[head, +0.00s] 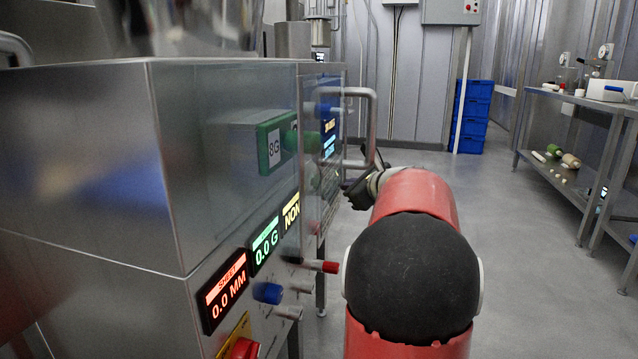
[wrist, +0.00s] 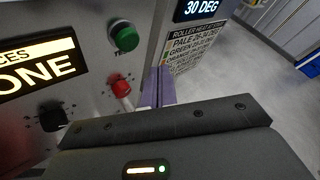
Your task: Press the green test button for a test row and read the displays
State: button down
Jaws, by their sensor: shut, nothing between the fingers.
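The green test button (wrist: 124,37) sits on the steel panel in the wrist view, with a partly hidden label under it. My gripper (wrist: 158,85) is shut and empty, its fingers right of and below the button and apart from it in the picture. In the head view my gripper (head: 358,190) is beside the machine front, partly behind my arm. An orange display (head: 226,291) reads 0.0 MM and a green display (head: 264,245) reads 0.0 G. A yellow display (head: 291,213) shows "NON", cut off; in the wrist view it (wrist: 38,70) shows "ONE". A blue display (wrist: 197,8) reads 30 DEG.
A red knob (wrist: 121,88) and a black knob (wrist: 52,116) are near the fingers. A roller heat card (wrist: 196,48) hangs on the right. A metal handle (head: 372,125) juts from the machine.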

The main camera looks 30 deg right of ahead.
jog(key=shift+w+a, duration=1.1)
jog(key=shift+w, duration=0.25)
dwell(1.1)
jog(key=shift+w+a, duration=0.3)
jog(key=shift+w+a, duration=0.3)
jog(key=shift+w, duration=0.05)
dwell(0.9)
jog(key=shift+s+d, duration=0.55)
jog(key=shift+s, duration=0.1)
jog(key=s+d, duration=0.3)
jog(key=s, duration=0.1)
jog(key=shift+d, duration=0.15)
dwell(0.3)
